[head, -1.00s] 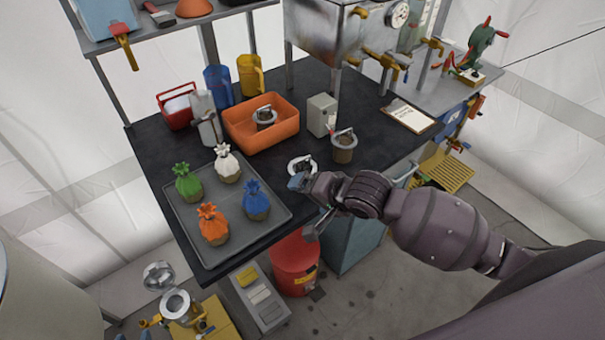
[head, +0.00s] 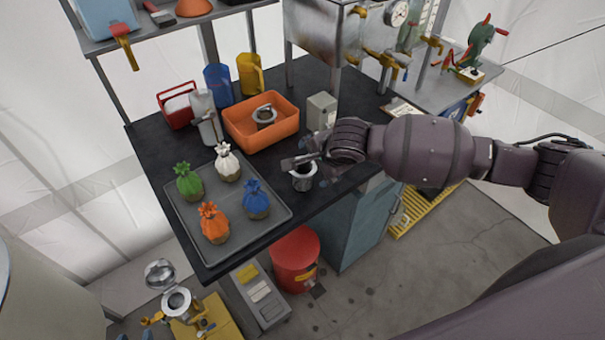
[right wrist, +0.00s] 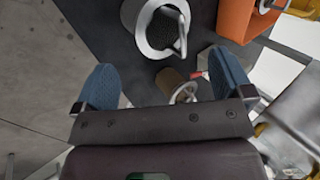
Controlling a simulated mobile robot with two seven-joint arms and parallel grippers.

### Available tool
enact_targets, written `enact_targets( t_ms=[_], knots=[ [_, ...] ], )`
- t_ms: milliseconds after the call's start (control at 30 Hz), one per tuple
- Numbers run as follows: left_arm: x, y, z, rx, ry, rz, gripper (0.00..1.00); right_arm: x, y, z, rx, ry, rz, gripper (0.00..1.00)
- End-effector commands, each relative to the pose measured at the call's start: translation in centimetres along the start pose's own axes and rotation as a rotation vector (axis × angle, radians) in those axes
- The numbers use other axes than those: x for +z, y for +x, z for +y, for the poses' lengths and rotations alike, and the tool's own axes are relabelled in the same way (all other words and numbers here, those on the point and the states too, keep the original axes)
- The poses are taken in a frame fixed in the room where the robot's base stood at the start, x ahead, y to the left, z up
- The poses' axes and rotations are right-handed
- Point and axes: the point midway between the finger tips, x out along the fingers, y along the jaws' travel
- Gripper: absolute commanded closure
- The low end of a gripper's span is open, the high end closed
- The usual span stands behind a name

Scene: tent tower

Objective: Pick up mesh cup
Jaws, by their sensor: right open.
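A pale metal cup with a dark mesh inside (head: 303,180) stands on the black bench near its front edge. It also shows at the top of the right wrist view (right wrist: 160,30), apart from the fingers. My right gripper (head: 316,166) is open and close above and behind this cup. In the right wrist view, its two blue fingers (right wrist: 166,82) are spread with nothing gripped. A brown cup with a ringed handle (right wrist: 176,84) shows below, between them; my arm hides it in the head view. Another ringed cup (head: 264,116) sits in the orange tray (head: 245,140). My left gripper is out of view.
A grey tray (head: 225,240) with several colored wrapped cups lies to the left. A grey box (head: 321,110) stands behind my right gripper. Pitchers, a red caddy (head: 178,108) and a grey bottle stand at the back left. A metal tank (head: 325,35) is overhead.

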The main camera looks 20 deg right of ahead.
Motion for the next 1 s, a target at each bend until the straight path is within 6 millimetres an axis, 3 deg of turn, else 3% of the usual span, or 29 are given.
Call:
enact_targets(
  t_ms=[233,600,900,1000],
  knots=[
    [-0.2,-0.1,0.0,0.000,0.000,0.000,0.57,0.2,1.5,0.0,0.000,-0.001,0.000,0.02],
    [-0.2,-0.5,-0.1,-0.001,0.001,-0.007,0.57,0.5,5.6,-0.1,0.000,-0.001,0.000,0.02],
    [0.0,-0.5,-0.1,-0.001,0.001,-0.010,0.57,0.5,5.9,0.0,0.000,-0.001,-0.001,0.02],
    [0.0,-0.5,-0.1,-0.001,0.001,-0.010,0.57,0.5,5.9,0.0,0.000,-0.001,0.000,0.17]
  ],
)
